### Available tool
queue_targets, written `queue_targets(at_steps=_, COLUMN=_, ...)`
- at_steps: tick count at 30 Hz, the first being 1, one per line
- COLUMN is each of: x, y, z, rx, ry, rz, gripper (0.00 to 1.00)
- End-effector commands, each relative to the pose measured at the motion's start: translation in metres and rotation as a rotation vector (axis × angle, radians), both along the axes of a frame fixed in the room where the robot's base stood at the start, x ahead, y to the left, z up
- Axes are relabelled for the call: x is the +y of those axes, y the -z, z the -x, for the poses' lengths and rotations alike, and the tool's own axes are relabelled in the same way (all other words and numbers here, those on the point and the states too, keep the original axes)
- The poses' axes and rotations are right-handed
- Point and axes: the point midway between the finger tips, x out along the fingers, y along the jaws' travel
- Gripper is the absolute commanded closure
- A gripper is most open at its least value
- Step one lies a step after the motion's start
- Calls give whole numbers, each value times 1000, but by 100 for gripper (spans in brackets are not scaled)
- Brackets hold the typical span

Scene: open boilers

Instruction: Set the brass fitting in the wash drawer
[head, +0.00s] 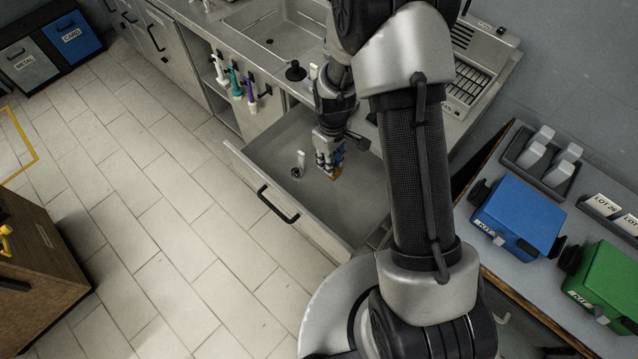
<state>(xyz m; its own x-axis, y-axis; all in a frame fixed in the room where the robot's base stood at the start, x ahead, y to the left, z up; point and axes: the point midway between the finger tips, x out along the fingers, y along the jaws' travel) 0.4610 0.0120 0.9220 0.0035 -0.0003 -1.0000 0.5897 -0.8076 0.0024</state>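The wash drawer (262,158) is pulled out below the sink counter, a grey open box with a black bar handle on its front. My gripper (331,172) points down inside the drawer, toward its right part. A small brass-coloured piece (337,173), which looks like the brass fitting, shows right at the fingertips. The fingers partly hide it. I cannot tell whether they grip it or whether it touches the drawer floor.
A small white-topped item with a dark round base (298,170) is in the drawer, left of my gripper. The sink (270,30) lies behind. Blue (518,217) and green (608,285) boxes stand on the right bench. The tiled floor (150,200) at left is largely clear.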

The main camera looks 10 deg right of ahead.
Motion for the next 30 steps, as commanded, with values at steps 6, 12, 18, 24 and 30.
queue_targets(at_steps=6, x=0, y=61, z=2, rx=7, ry=0, rz=0, gripper=100)
queue_targets(at_steps=12, x=0, y=113, z=2, rx=6, ry=1, rz=1, gripper=100)
queue_targets(at_steps=18, x=0, y=143, z=0, rx=2, ry=1, rz=0, gripper=100)
queue_targets(at_steps=24, x=0, y=156, z=1, rx=3, ry=2, rz=1, gripper=100)
queue_targets(at_steps=30, x=0, y=187, z=1, rx=3, ry=2, rz=1, gripper=100)
